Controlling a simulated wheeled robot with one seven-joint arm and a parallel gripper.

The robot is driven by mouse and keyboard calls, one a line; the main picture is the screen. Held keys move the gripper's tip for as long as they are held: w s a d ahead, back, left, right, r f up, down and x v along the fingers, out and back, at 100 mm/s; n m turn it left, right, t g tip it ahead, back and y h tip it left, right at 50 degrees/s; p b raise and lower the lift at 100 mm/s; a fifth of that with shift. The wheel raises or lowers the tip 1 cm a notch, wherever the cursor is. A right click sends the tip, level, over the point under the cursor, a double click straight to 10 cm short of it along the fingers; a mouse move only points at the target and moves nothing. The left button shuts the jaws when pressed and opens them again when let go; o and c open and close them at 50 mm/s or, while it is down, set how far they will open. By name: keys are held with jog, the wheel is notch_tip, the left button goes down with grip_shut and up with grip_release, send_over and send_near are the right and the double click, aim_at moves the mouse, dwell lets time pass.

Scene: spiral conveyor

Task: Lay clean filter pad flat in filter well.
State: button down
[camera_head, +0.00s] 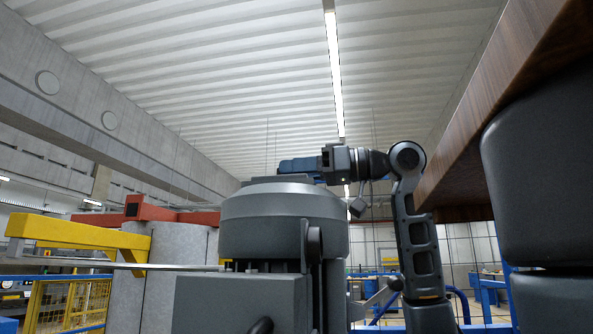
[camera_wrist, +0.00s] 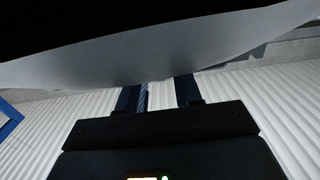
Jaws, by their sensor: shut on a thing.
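My gripper (camera_head: 288,166) reaches leftward from my arm, just above the top of a round grey machine housing (camera_head: 285,208). In the wrist view my gripper's two dark blue fingers (camera_wrist: 158,90) end at a broad pale grey sheet-like surface (camera_wrist: 120,72), which covers their tips. I take this surface to be the filter pad, but its edges and the grip on it are not clear. In the head view the pad cannot be made out. The filter well cannot be told apart; the inside of the housing top is hidden from this low angle.
A brown wooden slab (camera_head: 500,110) hangs over the right side, close to my arm. A yellow beam (camera_head: 75,233) and red beam (camera_head: 150,212) stand at left beside pale grey cylinders (camera_head: 178,258). The space above the housing is clear up to the ceiling.

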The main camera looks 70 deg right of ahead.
jog(key=shift+f+b, duration=0.35)
jog(key=shift+f, duration=0.3)
jog(key=c, duration=0.7)
grip_release()
jog(key=shift+r, duration=0.15)
